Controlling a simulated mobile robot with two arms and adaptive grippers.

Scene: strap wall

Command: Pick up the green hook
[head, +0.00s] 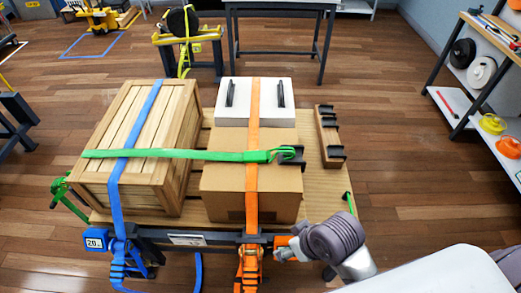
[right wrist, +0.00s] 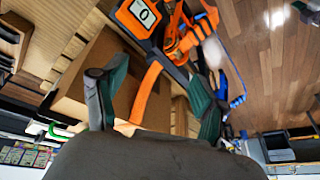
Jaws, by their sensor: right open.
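The green strap (head: 170,153) runs across the wooden crate and the cardboard box. It ends in a green hook (head: 286,151) by a dark corner piece at the box's right upper edge; I cannot tell whether they touch. A smaller green piece (head: 348,202) shows at the platform's right edge. My right gripper (head: 290,250) is low at the platform's front right, below and apart from the green hook. In the right wrist view its fingers (right wrist: 150,88) are spread, with an orange strap (right wrist: 148,90) showing between them. My left gripper is not in view.
The wooden crate (head: 130,180) and cardboard box (head: 230,190) stand on the platform (head: 318,185), with a white case (head: 268,98) behind. Blue and orange ratchets (head: 250,265) hang at the front. A wooden block with black brackets (head: 328,135) lies right.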

